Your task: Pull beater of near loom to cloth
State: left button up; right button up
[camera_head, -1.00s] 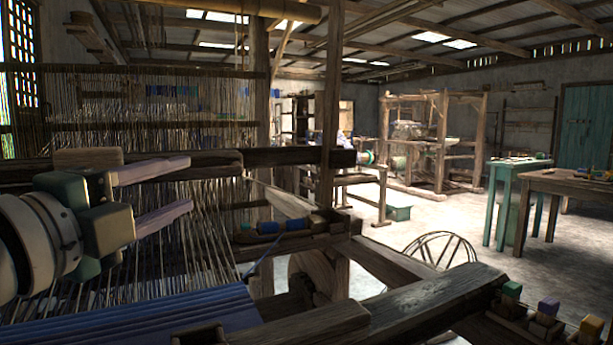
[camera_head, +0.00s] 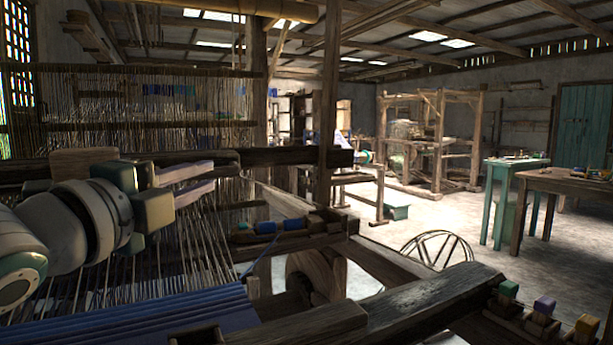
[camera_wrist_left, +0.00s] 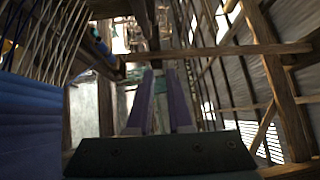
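The near loom fills the left and front of the head view. A dark wooden crossbar (camera_head: 290,157), apparently the beater's top bar, runs across it above the warp threads (camera_head: 205,250). Blue woven cloth (camera_head: 150,312) lies at the front, and also shows at the left of the left wrist view (camera_wrist_left: 28,125). The crossbar is well apart from the cloth. My left gripper (camera_head: 200,180) has its two pale purple fingers just in front of the bar; I cannot tell whether they touch it. In the wrist view the fingers (camera_wrist_left: 160,100) are apart, with nothing clearly held. My right gripper is out of view.
A ledge with blue bobbins (camera_head: 266,227) sits right of the warp. A thick front beam (camera_head: 430,305) and a rack with colored blocks (camera_head: 540,306) are at the lower right. Tables (camera_head: 570,182), a wheel (camera_head: 437,250) and another loom (camera_head: 436,140) stand farther off.

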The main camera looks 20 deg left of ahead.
pick_arm(q)
grip_shut()
jog(key=shift+c, duration=1)
grip_release()
jog(key=o, duration=0.8)
jog(key=shift+c, duration=0.2)
jog(key=s, duration=1)
jog(key=shift+d+f+b, duration=0.3)
jog(key=shift+d, duration=0.1)
